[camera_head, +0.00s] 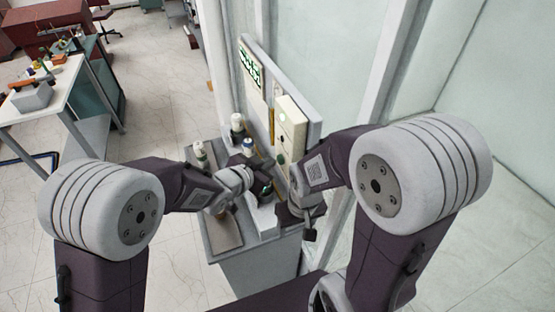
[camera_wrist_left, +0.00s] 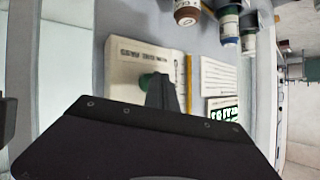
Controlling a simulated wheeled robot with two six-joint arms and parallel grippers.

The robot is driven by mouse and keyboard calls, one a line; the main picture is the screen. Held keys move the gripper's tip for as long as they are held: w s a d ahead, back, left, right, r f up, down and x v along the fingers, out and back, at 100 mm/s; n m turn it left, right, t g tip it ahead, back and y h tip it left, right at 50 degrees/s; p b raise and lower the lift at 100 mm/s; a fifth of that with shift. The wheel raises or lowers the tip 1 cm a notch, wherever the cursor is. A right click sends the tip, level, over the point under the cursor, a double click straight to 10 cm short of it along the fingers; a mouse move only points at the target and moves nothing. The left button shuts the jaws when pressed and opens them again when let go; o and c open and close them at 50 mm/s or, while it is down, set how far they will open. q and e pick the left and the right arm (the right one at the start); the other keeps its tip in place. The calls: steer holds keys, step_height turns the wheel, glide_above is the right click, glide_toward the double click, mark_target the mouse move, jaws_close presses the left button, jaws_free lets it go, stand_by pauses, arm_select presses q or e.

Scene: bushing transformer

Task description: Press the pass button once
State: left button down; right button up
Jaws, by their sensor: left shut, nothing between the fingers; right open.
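A cream control box (camera_head: 291,128) is mounted on the upright grey board above the bench. In the left wrist view the box (camera_wrist_left: 125,65) carries upside-down print and a round green button (camera_wrist_left: 148,80). My left gripper (camera_wrist_left: 161,92) is shut and empty, its fingertips at the button and covering part of it. I cannot tell whether they touch it. In the head view my left gripper (camera_head: 265,186) is in front of the board, below the box. My right gripper (camera_head: 307,222) is open, lower and to the right, near the bench's right edge.
Several bottles (camera_head: 237,122) stand on the grey bench by the board; some also show at the top of the left wrist view (camera_wrist_left: 228,25). A green-marked sheet (camera_head: 250,65) is on the board. A glass wall (camera_head: 335,55) is on the right. A white table (camera_head: 50,90) stands far left.

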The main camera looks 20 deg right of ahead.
arm_select(q)
steer(key=shift+d, duration=0.4)
steer(key=shift+a, duration=0.1)
stand_by(0.4)
steer(key=shift+a, duration=0.2)
steer(key=a, duration=0.6)
steer(key=shift+p, duration=0.35)
steer(key=shift+s, duration=0.1)
stand_by(0.4)
